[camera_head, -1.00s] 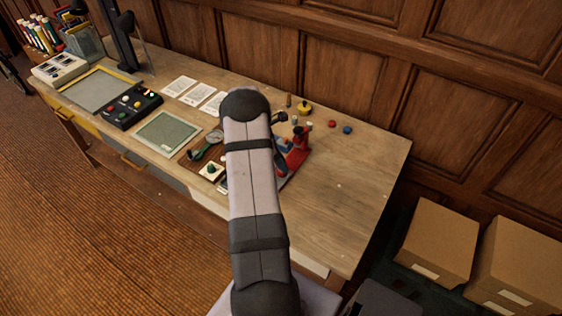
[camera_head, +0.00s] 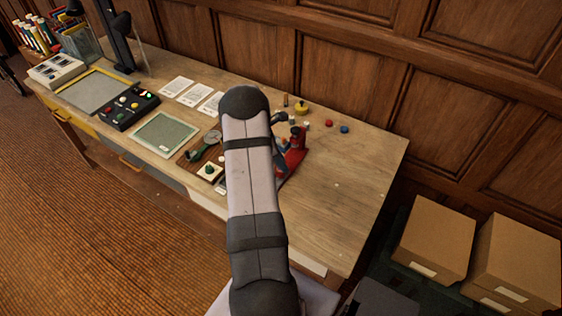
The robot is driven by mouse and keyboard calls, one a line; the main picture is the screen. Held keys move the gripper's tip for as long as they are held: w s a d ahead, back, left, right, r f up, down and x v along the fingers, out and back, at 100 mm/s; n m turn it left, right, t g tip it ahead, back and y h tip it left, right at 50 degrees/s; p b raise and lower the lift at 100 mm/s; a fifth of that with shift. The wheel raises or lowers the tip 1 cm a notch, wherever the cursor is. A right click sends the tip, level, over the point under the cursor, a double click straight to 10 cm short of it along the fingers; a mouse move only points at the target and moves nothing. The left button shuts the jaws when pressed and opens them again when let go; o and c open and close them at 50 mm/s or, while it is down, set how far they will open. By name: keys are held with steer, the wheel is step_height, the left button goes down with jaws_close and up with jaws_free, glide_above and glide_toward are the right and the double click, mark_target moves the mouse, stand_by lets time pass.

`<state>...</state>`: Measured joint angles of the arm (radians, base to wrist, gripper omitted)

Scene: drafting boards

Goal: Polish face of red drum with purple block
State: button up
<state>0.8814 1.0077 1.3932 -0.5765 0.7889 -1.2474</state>
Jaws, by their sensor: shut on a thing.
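A red object (camera_head: 294,158) stands on the bench just right of my arm's upper end. It is partly covered, and I cannot tell whether it is the red drum. A small patch of blue shows beside it. I cannot make out the purple block in this view. My gripper is hidden behind my own grey arm link, which crosses the middle of the view. Whether anything touches the drum's face cannot be seen.
A yellow knob (camera_head: 301,108), a red knob (camera_head: 328,123) and a blue knob (camera_head: 345,129) lie behind the red object. A green-grey pad (camera_head: 164,134) and black button box (camera_head: 127,107) lie left. The bench's right end is clear. Cardboard boxes (camera_head: 436,238) stand beyond it.

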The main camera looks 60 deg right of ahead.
steer(key=shift+r+p, duration=2.3)
steer(key=shift+r, duration=0.9)
steer(key=shift+w, duration=0.1)
steer(key=w+a+r+n+t+h+b, duration=0.1)
steer(key=w+a+r+n, duration=0.15)
steer(key=w+a, duration=0.75)
steer(key=w+a+r+n+t+b, duration=0.1)
steer(key=w+a+n, duration=0.3)
steer(key=w+a, duration=0.65)
steer(key=w+a+r+n, duration=0.15)
steer(key=w+a, duration=0.25)
steer(key=a, duration=0.9)
steer(key=s+a+m+g+y, duration=0.3)
steer(key=s+a+m, duration=0.9)
steer(key=m, duration=0.5)
steer(key=shift+s+r+y, duration=0.3)
steer(key=shift+s+y, duration=0.2)
steer(key=shift+y, duration=0.1)
